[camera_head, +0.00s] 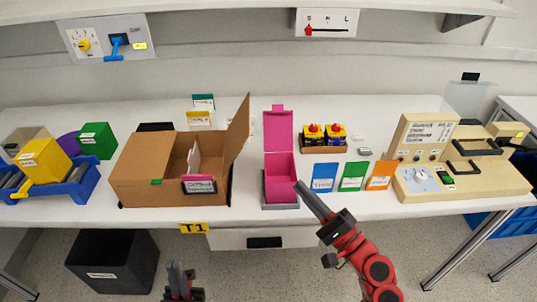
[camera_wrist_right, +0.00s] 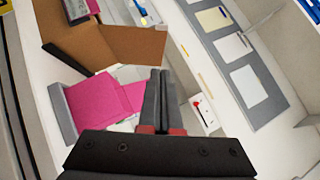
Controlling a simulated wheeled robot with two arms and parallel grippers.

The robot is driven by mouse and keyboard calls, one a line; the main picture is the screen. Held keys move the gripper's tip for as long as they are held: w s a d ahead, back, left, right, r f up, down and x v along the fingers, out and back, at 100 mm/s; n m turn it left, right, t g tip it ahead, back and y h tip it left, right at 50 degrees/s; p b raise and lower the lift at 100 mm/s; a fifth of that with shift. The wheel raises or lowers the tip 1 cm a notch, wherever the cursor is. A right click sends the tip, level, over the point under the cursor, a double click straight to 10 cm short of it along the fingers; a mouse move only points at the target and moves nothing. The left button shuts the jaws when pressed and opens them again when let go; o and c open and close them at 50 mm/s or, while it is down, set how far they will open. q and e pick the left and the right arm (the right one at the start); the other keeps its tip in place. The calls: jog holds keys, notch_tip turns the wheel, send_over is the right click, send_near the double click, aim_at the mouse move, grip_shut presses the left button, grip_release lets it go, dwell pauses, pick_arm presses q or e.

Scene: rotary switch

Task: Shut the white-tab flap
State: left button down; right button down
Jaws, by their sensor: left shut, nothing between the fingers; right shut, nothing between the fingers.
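The brown cardboard box (camera_head: 150,180) stands left of the table's middle. Its right flap (camera_head: 238,132) stands up, leaning outward, and another pale flap or panel (camera_head: 193,158) shows inside the opening. I cannot make out a white tab on either. The cardboard also shows in the right wrist view (camera_wrist_right: 135,38). My right gripper (camera_head: 300,186) is shut and empty, its tip close to the front right of the pink box (camera_head: 279,187); its fingers fill the middle of the right wrist view (camera_wrist_right: 157,85). My left gripper (camera_head: 176,270) is shut and empty at the bottom edge, in front of the table.
The pink box's lid (camera_head: 279,132) is upright. A shelf (camera_head: 250,12) hangs above.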

jog(key=w+a+r+p, duration=0.4)
jog(key=w+a+r, duration=0.1)
jog(key=a, duration=0.5)
jog(key=shift+w+r, duration=0.4)
jog(key=shift+w, duration=0.45)
